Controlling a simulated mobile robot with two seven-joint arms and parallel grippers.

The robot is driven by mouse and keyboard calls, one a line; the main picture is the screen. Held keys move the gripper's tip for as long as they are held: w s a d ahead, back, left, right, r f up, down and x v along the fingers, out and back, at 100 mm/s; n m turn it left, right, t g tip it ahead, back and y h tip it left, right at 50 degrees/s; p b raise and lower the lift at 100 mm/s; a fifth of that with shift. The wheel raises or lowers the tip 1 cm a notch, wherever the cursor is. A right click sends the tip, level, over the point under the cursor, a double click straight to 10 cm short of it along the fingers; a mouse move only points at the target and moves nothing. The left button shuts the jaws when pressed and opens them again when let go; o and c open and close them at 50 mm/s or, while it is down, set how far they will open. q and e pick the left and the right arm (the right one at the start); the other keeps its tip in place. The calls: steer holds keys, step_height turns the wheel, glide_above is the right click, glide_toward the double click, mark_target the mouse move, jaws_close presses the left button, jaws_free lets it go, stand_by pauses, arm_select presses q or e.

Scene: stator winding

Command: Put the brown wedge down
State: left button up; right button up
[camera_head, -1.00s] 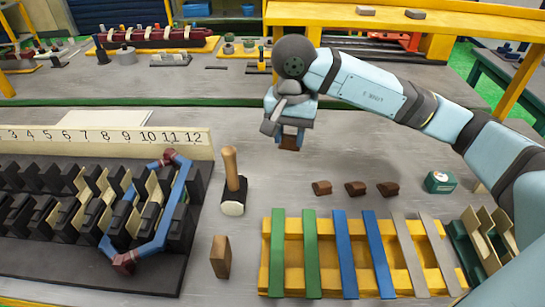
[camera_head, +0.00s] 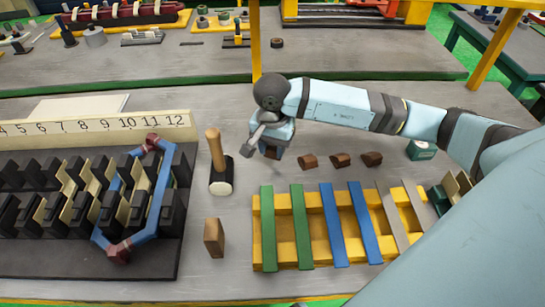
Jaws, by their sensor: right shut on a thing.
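My right gripper (camera_head: 270,146) is shut on a brown wedge (camera_head: 273,153), which shows as a small dark brown bit below the fingers and is mostly hidden by them. It is low over the grey table, just left of a row of brown wedges; I cannot tell whether the held wedge touches the table. The row has a left wedge (camera_head: 308,161), a middle wedge (camera_head: 341,159) and a right wedge (camera_head: 371,158), lying apart from each other. My left gripper is not in view.
A yellow rack (camera_head: 266,225) with green, blue and grey strips lies in front. The numbered stator (camera_head: 95,262) is at left. A green box (camera_head: 421,150) stands right of the wedges.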

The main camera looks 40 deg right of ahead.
mark_target(272, 156)
steer(key=shift+f, duration=2.1)
steer(key=shift+f, duration=0.2)
steer(key=o, duration=0.9)
steer(key=shift+o, duration=0.2)
steer(key=shift+r, duration=0.1)
step_height(272, 156, up, 12)
steer(key=shift+r, duration=0.15)
